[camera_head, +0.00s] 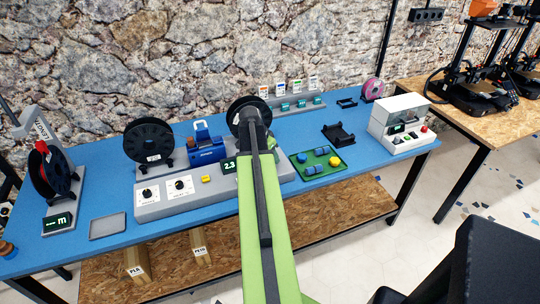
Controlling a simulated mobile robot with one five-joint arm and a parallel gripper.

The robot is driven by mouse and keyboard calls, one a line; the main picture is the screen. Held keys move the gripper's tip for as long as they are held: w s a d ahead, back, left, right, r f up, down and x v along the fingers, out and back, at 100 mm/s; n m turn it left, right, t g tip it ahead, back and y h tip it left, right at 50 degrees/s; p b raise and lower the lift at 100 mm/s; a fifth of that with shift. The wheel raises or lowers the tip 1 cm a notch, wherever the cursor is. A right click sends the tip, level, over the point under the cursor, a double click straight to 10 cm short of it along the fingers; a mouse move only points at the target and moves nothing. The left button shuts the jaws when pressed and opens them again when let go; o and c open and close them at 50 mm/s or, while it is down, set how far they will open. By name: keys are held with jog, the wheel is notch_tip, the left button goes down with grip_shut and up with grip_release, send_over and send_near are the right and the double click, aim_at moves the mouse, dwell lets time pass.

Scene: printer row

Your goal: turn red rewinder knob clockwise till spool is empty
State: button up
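The rewinder (160,208) is a long grey base on the blue table, with two white dials with dark centres, a yellow button and a display that seems to read 2.3. A black spool (149,140) stands at its left end, and a second black spool (238,108) stands toward its right. A blue unit (206,150) sits between them. My gripper (252,112) is at the far end of my green arm, in front of the second spool. Its fingers are too dark and small to read. I see no red knob on the rewinder; my arm hides part of its front.
A spool with red (41,147) stands on a left stand with a display. A grey tray (108,226) lies nearby. Right of my arm are a green tray (299,159) with blue and yellow pieces, a black holder (338,135) and a white-grey box (398,110) with a red button.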

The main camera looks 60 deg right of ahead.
jog(key=o, duration=1.4)
jog(key=shift+c, duration=0.2)
jog(key=p+v, duration=1.6)
jog(key=v, duration=0.1)
jog(key=shift+r, duration=0.2)
